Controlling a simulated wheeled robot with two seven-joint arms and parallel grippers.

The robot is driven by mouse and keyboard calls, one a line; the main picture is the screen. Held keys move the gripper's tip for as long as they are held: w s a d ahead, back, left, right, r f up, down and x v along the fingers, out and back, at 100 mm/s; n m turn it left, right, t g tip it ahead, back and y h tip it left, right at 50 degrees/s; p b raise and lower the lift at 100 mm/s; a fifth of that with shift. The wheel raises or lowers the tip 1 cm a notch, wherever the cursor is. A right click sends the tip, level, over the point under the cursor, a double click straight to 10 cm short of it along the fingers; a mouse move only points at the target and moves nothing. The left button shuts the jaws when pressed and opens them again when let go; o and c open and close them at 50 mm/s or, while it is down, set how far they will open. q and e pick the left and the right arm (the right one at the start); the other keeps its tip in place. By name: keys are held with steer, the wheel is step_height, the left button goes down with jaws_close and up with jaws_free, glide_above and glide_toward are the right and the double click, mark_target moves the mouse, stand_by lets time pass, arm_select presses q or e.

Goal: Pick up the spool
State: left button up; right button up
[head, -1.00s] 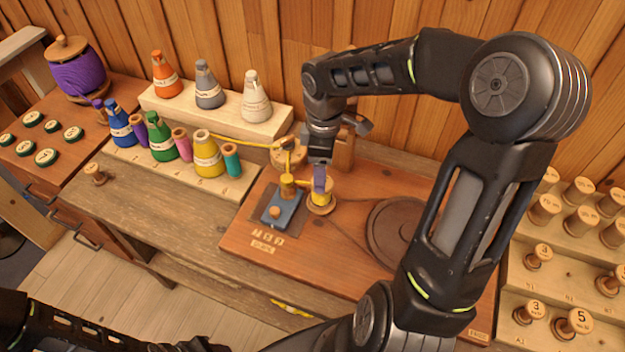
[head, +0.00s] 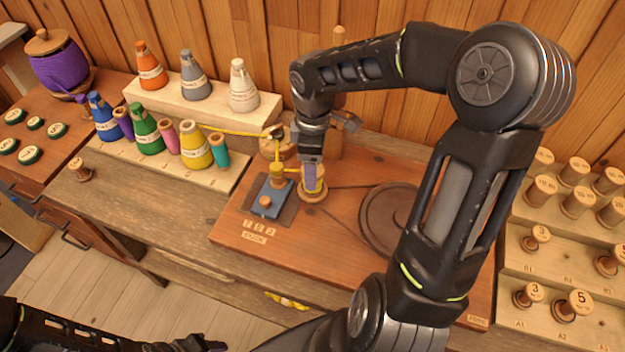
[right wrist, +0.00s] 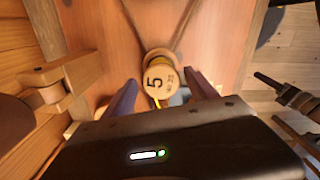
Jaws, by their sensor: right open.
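The spool (head: 316,195), wound with yellow thread, stands upright on the wooden winder board (head: 240,232). Its round wooden top, marked 5, shows in the right wrist view (right wrist: 158,76). My right gripper (head: 312,176) is open and points down at the spool, one purple-grey finger covering part of it in the head view. In the right wrist view the two fingers (right wrist: 160,98) stand apart, either side of the spool's near edge; I cannot tell if they touch it. My left gripper (head: 200,345) is low at the bottom edge, its jaws unclear.
A blue block (head: 268,197) with wooden knobs sits left of the spool, and a dark round wheel (head: 390,220) to its right. Yellow thread runs from the yellow cone (head: 196,146) toward the winder. A stepped rack (head: 515,262) with several spools stands at the right.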

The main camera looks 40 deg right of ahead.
step_height(320, 180, down, 4)
steer(key=b, duration=0.3)
steer(key=shift+f, duration=0.25)
steer(key=shift+r, duration=0.1)
steer(key=shift+c, duration=0.5)
steer(key=c, duration=1.2)
steer(key=shift+o, duration=0.2)
steer(key=shift+r, duration=0.1)
step_height(320, 180, up, 10)
steer(key=shift+f, duration=0.1)
